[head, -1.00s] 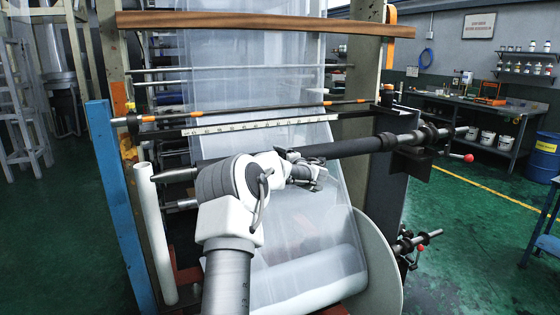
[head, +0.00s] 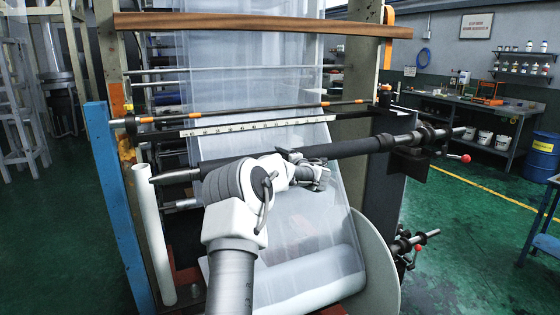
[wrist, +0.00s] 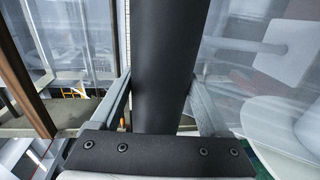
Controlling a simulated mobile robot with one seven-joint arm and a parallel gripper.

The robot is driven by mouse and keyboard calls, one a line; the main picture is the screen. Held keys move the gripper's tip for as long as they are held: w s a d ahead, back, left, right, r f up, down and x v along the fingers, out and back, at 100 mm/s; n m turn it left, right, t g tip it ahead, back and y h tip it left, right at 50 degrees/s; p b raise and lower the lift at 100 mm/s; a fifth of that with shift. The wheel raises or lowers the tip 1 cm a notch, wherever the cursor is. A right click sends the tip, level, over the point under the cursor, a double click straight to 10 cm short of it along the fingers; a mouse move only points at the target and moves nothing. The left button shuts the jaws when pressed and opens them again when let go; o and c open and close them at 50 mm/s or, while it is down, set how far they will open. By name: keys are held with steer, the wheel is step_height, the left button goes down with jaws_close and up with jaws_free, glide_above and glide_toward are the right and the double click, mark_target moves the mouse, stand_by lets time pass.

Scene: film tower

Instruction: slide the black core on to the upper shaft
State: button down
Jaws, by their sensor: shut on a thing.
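The black core (head: 340,149) is a long dark tube lying across the front of the machine in the head view. It sits around the upper shaft (head: 172,176), whose bare metal tip sticks out at the left; the shaft's right part (head: 405,139) runs into a dark support. My gripper (head: 300,167) is at the middle of the core, partly hidden by my arm. In the wrist view my gripper (wrist: 161,95) has one finger on each side of the core (wrist: 168,60) and is shut on it.
Below is a film roll (head: 310,275) with a large pale disc (head: 378,270) and a lower shaft (head: 425,237). A white ruler bar (head: 250,127) and clear film hang behind the core. A blue post (head: 118,200) and white pipe (head: 154,235) stand left.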

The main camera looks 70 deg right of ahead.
jaws_free()
steer(key=shift+s+d+r, duration=0.1)
steer(key=shift+s+d, duration=0.05)
steer(key=shift+s, duration=0.25)
steer(key=shift+w, duration=0.1)
steer(key=v, duration=1.7)
steer(key=shift+a+b, duration=0.25)
steer(key=shift+b, duration=0.05)
steer(key=shift+r, duration=0.15)
